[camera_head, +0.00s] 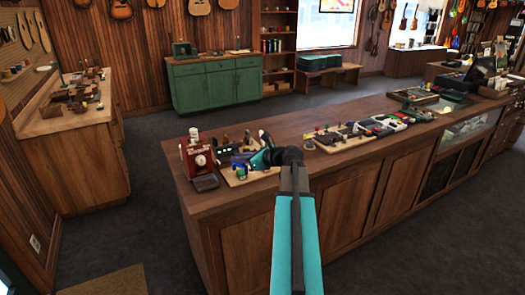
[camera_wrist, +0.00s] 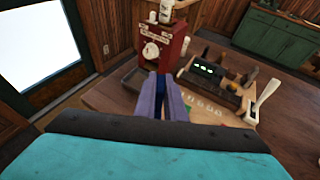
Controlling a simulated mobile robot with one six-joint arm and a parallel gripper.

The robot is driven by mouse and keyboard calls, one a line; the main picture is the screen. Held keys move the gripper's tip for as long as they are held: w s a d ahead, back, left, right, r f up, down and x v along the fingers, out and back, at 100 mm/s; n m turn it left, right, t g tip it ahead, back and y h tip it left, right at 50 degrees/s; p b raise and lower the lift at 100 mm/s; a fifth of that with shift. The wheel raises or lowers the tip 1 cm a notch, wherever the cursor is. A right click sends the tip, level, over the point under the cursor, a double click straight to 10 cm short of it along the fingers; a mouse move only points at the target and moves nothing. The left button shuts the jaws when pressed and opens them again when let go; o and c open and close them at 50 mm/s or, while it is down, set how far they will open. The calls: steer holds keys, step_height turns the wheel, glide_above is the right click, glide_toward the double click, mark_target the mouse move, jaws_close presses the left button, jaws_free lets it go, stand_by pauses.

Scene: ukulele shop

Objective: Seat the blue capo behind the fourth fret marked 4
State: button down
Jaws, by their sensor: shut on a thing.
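My gripper (camera_wrist: 163,84) is shut on the blue capo (camera_wrist: 160,88), a narrow blue strip between the two grey-violet fingers in the wrist view. The fingers hide most of it. In the head view my gripper (camera_head: 249,163) is over a light wooden board (camera_head: 236,182) on the counter, with small blue and green parts beneath it. The marks are too small to read, so I cannot tell which is 4. Whether the capo touches the board is unclear.
A red box with a dial (camera_head: 198,158) stands left of the board; it also shows in the wrist view (camera_wrist: 161,45). A dark device with green lights (camera_wrist: 207,70) and a white lever (camera_wrist: 264,100) are close by. More boards with small parts (camera_head: 345,137) lie rightward along the counter.

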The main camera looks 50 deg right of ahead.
steer(key=a+f+n+g+y+b, duration=0.1)
steer(key=a+f, duration=0.4)
steer(key=a, duration=1)
steer(key=w+a+f+n+g+y+b, duration=0.1)
steer(key=a+f+n+y+b, duration=0.3)
steer(key=a, duration=1.1)
steer(key=a+f+n+g+y+b, duration=0.2)
steer(key=a+f, duration=0.4)
steer(key=a, duration=0.9)
steer(key=shift+w+n+g+y, duration=0.15)
steer(key=shift+n+g+y, duration=0.55)
steer(key=shift+n+y, duration=0.45)
